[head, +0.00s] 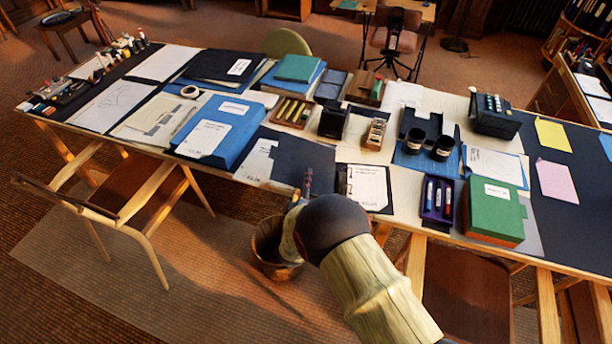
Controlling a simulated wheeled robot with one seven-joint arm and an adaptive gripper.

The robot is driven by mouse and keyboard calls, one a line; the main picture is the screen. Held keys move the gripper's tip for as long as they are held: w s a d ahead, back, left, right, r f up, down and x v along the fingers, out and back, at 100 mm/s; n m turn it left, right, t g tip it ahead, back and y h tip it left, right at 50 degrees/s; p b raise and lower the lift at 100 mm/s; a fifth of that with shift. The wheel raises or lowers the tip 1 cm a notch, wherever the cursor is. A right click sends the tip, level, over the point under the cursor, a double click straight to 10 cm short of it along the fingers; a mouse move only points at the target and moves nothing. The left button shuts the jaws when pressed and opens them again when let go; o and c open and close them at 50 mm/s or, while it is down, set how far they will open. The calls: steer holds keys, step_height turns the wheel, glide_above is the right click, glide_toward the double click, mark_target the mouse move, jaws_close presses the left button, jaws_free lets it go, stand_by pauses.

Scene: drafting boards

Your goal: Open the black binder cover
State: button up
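A flat black binder or folder with a white label (225,66) lies closed at the back left of the long table. Nearer the front edge, a dark cover-like sheet (303,158) lies flat. Just right of it is a black-edged board with a white page (369,188) and what look like rings on its left side. I cannot tell whether these two are one open binder. My gripper (305,184) is small in view near the table's front edge, in front of the dark sheet. My own arm partly hides it. Its fingers and any contact are unclear.
A blue box-like binder (217,131) stands left of my gripper. A purple tray with markers (437,199) and a green box (493,210) are to the right. Black cups (443,147) stand behind them. A round bin (273,250) is on the floor below. The tabletop is crowded.

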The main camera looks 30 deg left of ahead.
steer(key=v, duration=1)
steer(key=shift+s, duration=0.35)
steer(key=shift+s+d+r, duration=0.1)
steer(key=shift+d, duration=0.05)
steer(key=p+v, duration=0.1)
steer(key=v, duration=0.7)
steer(key=shift+s+d, duration=0.15)
steer(key=shift+s, duration=0.2)
steer(key=shift+p, duration=0.3)
stand_by(0.4)
